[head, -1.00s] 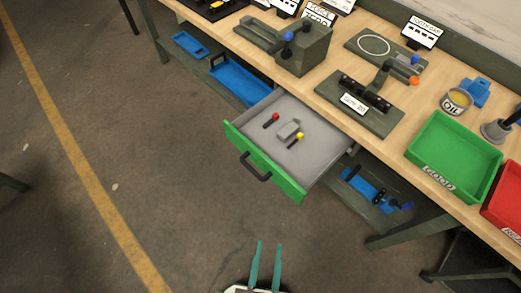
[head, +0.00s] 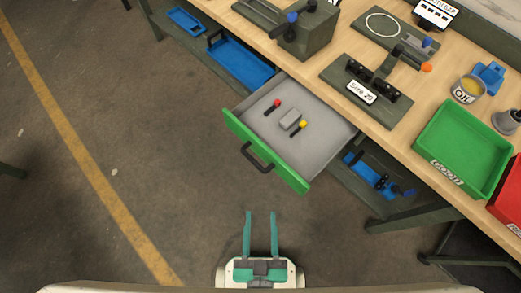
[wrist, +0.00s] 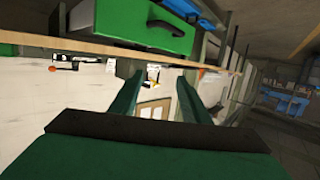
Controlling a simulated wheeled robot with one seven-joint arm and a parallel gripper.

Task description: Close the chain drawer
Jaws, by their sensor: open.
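The chain drawer is pulled out from under the bench, with its green front (head: 265,152) facing the open floor. Its dark bar handle (head: 256,159) is on the front face. In the grey tray lie a grey block (head: 290,120), a red-ended black piece (head: 273,107) and a yellow-ended black piece (head: 299,128). My gripper (head: 260,214) is open and empty, below the drawer front in the head view and apart from it. In the wrist view, the two teal fingers (wrist: 153,97) are spread, and the green front (wrist: 140,20) appears at the top.
The wooden bench top (head: 400,120) holds a green tray (head: 465,140), an oil can (head: 467,89) and a dark fixture plate (head: 367,90). Blue trays (head: 238,68) sit on the lower shelf, and a bench leg (head: 410,217) stands at right. The floor left of the drawer is clear.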

